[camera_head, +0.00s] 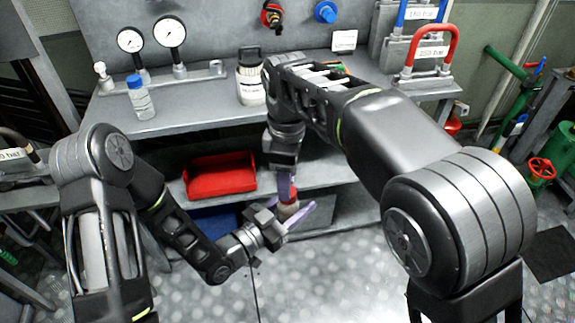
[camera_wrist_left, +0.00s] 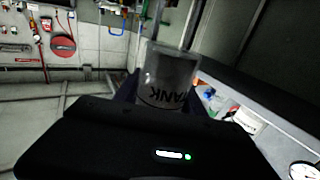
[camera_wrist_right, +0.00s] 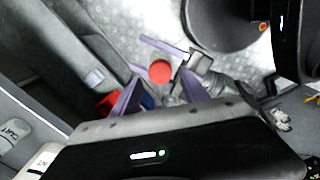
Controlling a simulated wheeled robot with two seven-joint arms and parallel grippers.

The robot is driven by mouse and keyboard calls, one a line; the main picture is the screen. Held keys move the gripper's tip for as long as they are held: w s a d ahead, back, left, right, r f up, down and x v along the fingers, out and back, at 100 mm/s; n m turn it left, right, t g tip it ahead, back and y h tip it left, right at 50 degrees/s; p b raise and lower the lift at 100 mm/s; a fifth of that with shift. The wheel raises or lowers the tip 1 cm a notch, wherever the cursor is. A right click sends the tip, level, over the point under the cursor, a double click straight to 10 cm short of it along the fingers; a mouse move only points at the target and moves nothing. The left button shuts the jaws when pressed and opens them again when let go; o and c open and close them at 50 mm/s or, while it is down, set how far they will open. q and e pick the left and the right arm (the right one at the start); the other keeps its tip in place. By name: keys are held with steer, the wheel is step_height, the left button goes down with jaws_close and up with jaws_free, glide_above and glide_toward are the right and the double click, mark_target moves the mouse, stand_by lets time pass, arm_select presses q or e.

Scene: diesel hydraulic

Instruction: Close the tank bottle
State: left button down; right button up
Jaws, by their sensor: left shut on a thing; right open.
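The tank bottle is a small clear bottle; in the left wrist view (camera_wrist_left: 168,78) its "TANK" label reads upside down. My left gripper (camera_head: 287,214) is shut on it in front of the bench's lower shelf. A round red cap (camera_head: 290,196) shows at the bottle's upper end, and in the right wrist view (camera_wrist_right: 160,71) it is seen face on. Whether it is seated tight cannot be told. My right gripper (camera_head: 286,188) points down from above. It is open, with its purple fingers (camera_wrist_right: 160,92) on either side of the cap, apparently not clamped on it.
A red bin (camera_head: 220,177) sits on the lower shelf close to the left of the grippers. A blue-capped bottle (camera_head: 140,98) and a white container (camera_head: 251,80) stand on the bench top. The floor in front is clear.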

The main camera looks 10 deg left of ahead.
mark_target(288, 209)
steer(key=shift+f, duration=1.7)
jaws_close()
